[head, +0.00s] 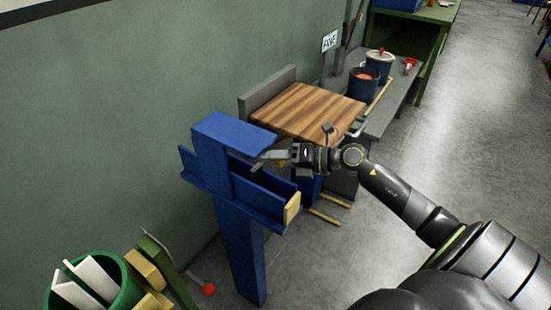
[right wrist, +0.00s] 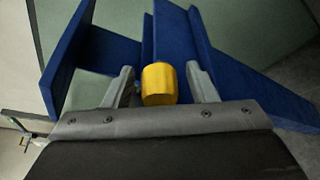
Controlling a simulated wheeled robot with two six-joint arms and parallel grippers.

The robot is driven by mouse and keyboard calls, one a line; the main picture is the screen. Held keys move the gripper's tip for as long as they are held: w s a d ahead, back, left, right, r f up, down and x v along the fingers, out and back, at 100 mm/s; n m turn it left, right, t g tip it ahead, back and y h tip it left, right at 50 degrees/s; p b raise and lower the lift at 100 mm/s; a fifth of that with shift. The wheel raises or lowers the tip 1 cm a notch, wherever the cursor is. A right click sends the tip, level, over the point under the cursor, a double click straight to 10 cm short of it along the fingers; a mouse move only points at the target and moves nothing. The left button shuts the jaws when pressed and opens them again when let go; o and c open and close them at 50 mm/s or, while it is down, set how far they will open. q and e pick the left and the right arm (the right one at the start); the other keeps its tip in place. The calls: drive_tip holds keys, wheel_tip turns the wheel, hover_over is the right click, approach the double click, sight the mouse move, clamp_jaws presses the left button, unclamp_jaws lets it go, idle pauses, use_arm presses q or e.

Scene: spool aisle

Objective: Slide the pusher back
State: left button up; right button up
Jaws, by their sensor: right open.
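A blue stand (head: 240,245) with a blue trough (head: 255,196) on top stands by the green wall in the head view. My right gripper (head: 262,161) reaches in from the right, over the trough. In the right wrist view, a yellow knob (right wrist: 159,84), which looks like the pusher's handle, sits between the two open fingers of the right gripper (right wrist: 162,82). I cannot tell whether either finger touches it. In the head view only a bit of yellow (head: 281,164) shows under the gripper. A pale yellow block (head: 291,208) is at the trough's near right end. My left gripper is not in view.
A wood-topped bench (head: 305,108) stands behind the gripper. A grey shelf (head: 385,118) beyond it holds blue pots (head: 363,84). A green bin (head: 127,290) with boards stands at the lower left. The floor (head: 480,110) to the right is clear.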

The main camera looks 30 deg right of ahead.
clamp_jaws()
drive_tip(key=w+a, duration=0.3)
drive_tip(key=w, duration=0.5)
drive_tip(key=shift+w+a+f, duration=0.2)
drive_tip(key=shift+c, duration=1.5)
unclamp_jaws()
drive_tip(key=o, duration=0.3)
drive_tip(key=shift+r, duration=0.1)
